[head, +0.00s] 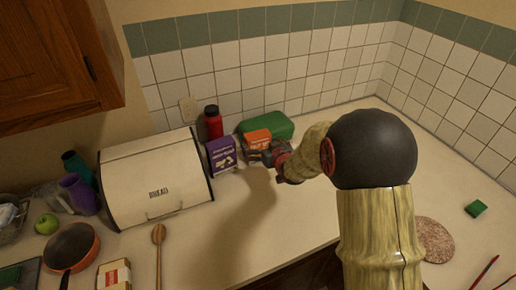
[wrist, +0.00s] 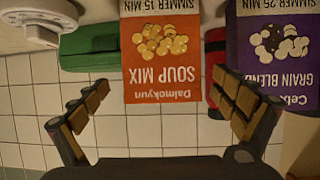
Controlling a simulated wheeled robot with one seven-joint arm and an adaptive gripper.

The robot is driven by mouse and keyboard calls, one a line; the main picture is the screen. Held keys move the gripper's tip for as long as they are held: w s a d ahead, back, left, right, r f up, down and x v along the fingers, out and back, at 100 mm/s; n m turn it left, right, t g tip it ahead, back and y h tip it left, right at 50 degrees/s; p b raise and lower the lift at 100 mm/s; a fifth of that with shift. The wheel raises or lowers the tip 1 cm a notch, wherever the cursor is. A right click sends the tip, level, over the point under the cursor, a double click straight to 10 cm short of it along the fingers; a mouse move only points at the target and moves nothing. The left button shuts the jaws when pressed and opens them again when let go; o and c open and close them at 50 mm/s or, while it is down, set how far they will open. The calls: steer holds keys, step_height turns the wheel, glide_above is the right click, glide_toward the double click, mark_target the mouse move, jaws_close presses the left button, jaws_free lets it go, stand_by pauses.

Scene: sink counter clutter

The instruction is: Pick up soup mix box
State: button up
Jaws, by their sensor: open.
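The soup mix box (head: 258,140) is orange and stands upright on the counter near the tiled back wall. In the wrist view, which is upside down, its labelled face (wrist: 160,60) fills the upper middle. My gripper (head: 270,155) is open and empty, close in front of the box in the head view and partly covering it. In the wrist view my gripper's spread fingers (wrist: 160,88) show on either side of the box, with visible gaps. I cannot tell whether the fingertips reach past its front face.
A purple grain blend box (head: 221,157) stands close to the left of the soup mix box. A red bottle (head: 213,123) and a green object (head: 268,124) are behind. A cream bread box (head: 155,180) is further left. The counter in front (head: 255,215) is clear.

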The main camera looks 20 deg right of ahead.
steer(key=x, duration=0.3)
steer(key=shift+w+a+b, duration=0.15)
steer(key=shift+w+b, duration=0.15)
steer(key=shift+b, duration=0.05)
steer(key=shift+c, duration=1.1)
steer(key=c, duration=1.1)
steer(key=shift+c, duration=0.7)
